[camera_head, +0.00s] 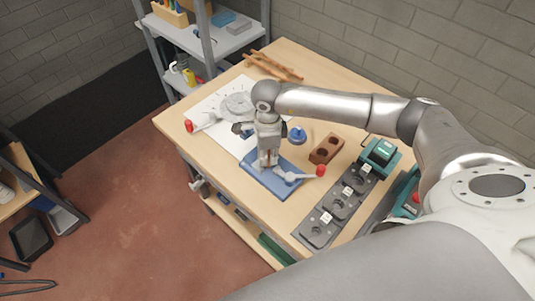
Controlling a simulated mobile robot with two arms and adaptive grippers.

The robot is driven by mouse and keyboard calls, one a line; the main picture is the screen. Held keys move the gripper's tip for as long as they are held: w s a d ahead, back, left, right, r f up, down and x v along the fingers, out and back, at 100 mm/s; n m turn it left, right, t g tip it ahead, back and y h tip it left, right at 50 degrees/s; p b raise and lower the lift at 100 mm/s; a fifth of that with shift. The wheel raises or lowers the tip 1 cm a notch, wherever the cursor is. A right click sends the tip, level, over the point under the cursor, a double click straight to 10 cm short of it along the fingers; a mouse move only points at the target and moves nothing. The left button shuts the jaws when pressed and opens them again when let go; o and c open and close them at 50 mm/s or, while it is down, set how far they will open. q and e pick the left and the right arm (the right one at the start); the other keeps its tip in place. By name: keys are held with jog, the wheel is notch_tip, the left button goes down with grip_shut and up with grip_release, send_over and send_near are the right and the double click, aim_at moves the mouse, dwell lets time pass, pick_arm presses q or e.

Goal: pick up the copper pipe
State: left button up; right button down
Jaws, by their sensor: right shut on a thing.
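Two thin copper-brown pipes (275,66) lie on the far corner of the table, apart from my gripper. My right arm reaches in from the right, and its right gripper (267,163) points down over a blue tray (268,186). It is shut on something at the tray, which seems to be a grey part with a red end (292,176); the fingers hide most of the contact. My left gripper is not in view.
A white sheet with a round grey part (238,104) and a red-ended piece (190,126) lies left of the gripper. A brown block with holes (326,149), a blue round part (297,135) and a dark grey fixture strip (340,203) are to the right. Shelves (228,38) stand behind.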

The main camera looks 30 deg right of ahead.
jog(key=shift+w+r+b, duration=0.1)
jog(key=shift+r+b, duration=0.65)
jog(key=shift+b, duration=0.1)
pick_arm(q)
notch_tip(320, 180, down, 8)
jog(key=b, duration=0.6)
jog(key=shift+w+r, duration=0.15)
pick_arm(e)
jog(key=s+a+r, duration=0.8)
jog(key=s+r, duration=0.3)
jog(key=shift+s+r, duration=0.25)
jog(key=shift+s, duration=0.05)
jog(key=shift+w, duration=0.1)
